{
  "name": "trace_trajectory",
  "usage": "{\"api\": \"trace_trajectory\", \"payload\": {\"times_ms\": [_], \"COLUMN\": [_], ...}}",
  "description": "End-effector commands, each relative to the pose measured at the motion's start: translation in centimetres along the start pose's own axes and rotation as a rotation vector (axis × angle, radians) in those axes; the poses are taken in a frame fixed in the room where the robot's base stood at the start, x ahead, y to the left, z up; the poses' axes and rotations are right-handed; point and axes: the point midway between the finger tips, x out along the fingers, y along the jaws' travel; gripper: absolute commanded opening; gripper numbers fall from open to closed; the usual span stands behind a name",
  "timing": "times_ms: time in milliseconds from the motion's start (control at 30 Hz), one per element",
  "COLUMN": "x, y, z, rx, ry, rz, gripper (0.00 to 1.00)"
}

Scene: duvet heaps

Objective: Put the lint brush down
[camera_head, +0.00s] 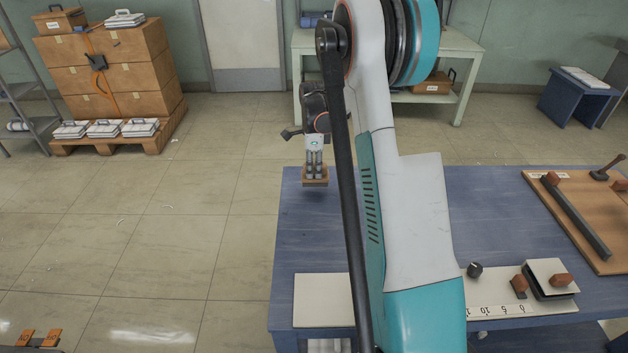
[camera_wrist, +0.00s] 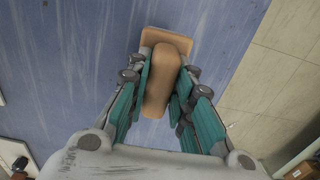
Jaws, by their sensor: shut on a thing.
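My gripper (camera_head: 314,160) is shut on the lint brush (camera_head: 314,181), near the far left corner of the blue table (camera_head: 300,235). The brush is light brown wood and points downward from the fingers in the head view. In the wrist view, its rounded handle (camera_wrist: 161,78) is between my gripper's teal fingers (camera_wrist: 160,95), with the flat wider head beyond it over the blue tabletop (camera_wrist: 60,60). I cannot tell whether its underside touches the table.
A pale board (camera_head: 322,300) lies at the table's front left. A numbered white strip (camera_head: 500,312), a dark knob (camera_head: 475,270), and a wooden board (camera_head: 585,230) with a grey bar are on the right. The table around the brush is clear; floor lies to its left.

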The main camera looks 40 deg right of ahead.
Motion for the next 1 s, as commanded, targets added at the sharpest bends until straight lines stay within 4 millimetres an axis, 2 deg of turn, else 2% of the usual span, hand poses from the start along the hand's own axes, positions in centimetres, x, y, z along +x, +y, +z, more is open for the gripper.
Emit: {"api": "trace_trajectory", "payload": {"times_ms": [333,733,767,800,833,1000], "x": [4.2,4.6,4.5,4.5,4.5,4.5], "y": [0.0,0.0,0.0,0.0,0.0,0.0], "z": [0.0,0.0,0.0,0.0,0.0,0.0], "rx": [0.000,0.000,0.000,0.000,0.000,0.000], "ry": [0.000,0.000,0.000,0.000,0.000,0.000], "rz": [0.000,0.000,0.000,0.000,0.000,0.000], "gripper": [0.00,0.00,0.28,0.37,0.41,0.41]}}
